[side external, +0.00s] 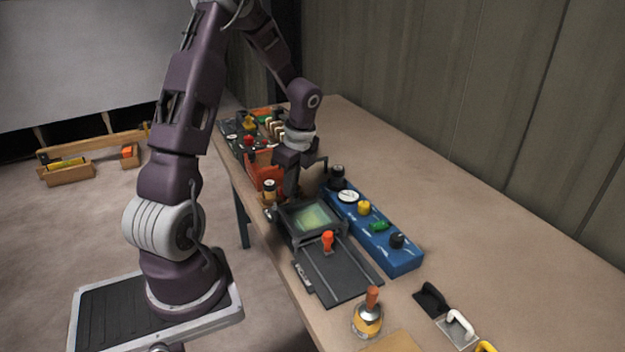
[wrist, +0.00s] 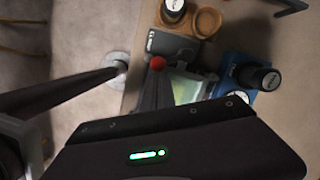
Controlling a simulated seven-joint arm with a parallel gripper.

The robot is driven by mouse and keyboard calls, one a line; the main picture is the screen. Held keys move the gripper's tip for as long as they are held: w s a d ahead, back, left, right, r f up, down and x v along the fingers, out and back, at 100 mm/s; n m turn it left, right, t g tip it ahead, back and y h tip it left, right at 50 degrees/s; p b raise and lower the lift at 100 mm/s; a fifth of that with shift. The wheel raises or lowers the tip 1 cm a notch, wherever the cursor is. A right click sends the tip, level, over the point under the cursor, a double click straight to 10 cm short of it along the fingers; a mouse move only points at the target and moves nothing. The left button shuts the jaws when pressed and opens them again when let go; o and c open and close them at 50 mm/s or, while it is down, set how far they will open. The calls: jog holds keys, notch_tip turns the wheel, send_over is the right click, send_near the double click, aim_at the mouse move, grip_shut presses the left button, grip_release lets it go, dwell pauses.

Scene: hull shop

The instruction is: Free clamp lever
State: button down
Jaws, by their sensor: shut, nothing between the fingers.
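A dark fixture (side external: 335,275) with two rails and a framed pale green pane (side external: 313,217) lies on the bench. A short orange-red upright handle (side external: 328,241) stands at the frame's near edge; it may be the clamp lever. In the wrist view a red round knob (wrist: 157,63) shows beside the pale green pane (wrist: 187,90); I cannot tell whether it is the same part. My gripper (side external: 291,192) points down at the far edge of the framed pane, shut and empty. Its fingertips are hard to make out, and contact with the fixture cannot be told.
A blue box (side external: 403,262) with several knobs stands close to the right of the fixture. Orange and dark panels with small parts (side external: 262,170) crowd behind my gripper. An orange-handled brass-coloured piece (side external: 367,320) and several handles stand nearer. The bench's right side is clear.

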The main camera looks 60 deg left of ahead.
jog(key=m, duration=0.1)
jog(key=s+a+m, duration=0.1)
jog(key=m, duration=0.1)
jog(key=shift+s+a+t, duration=0.15)
jog(key=shift+s+t, duration=0.05)
jog(key=shift+t, duration=0.1)
jog(key=shift+s+a, duration=0.15)
jog(key=shift+a, duration=0.05)
dwell(0.4)
jog(key=w+d+r, duration=0.1)
jog(key=d+r, duration=0.5)
jog(key=r, duration=0.5)
jog(key=shift+r, duration=0.1)
